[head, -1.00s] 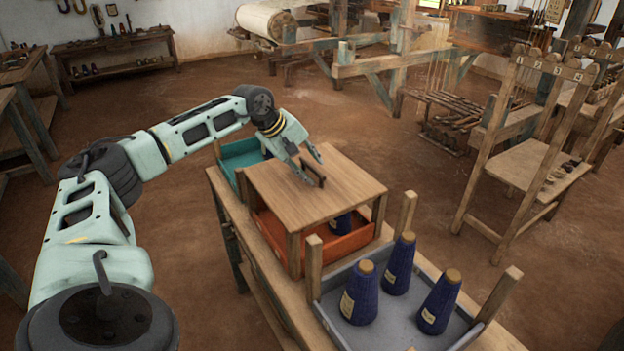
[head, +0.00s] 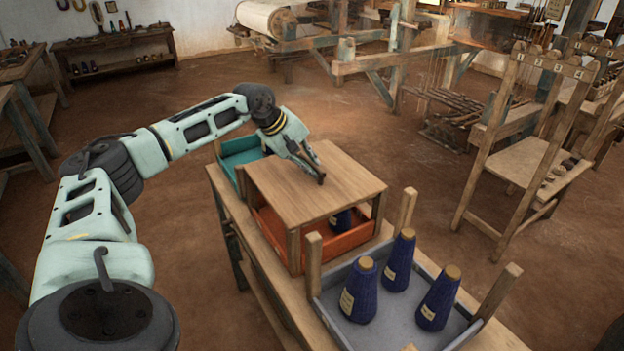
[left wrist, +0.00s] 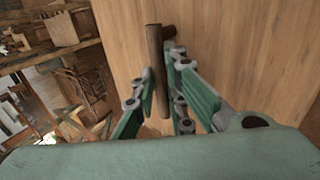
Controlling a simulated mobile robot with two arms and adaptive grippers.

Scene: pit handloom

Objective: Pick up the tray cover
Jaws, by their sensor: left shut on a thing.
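The tray cover (head: 345,187) is a flat wooden board that rests on posts over the orange tray (head: 350,238). A dark bar handle (left wrist: 155,60) stands on the middle of the board and runs lengthwise in the left wrist view. My left gripper (head: 317,176) is at the handle, its fingers closed on either side of it. The fingers hide most of the handle in the head view. In the left wrist view the left gripper (left wrist: 160,82) has the handle's near part between its fingertips. My right gripper is not in view.
A grey tray (head: 385,318) with blue cones (head: 360,290) and corner posts stands in front on the bench. A teal tray (head: 238,152) is behind the cover. One blue cone (head: 341,219) shows under the cover. A wooden rack (head: 525,150) stands at the right across open floor.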

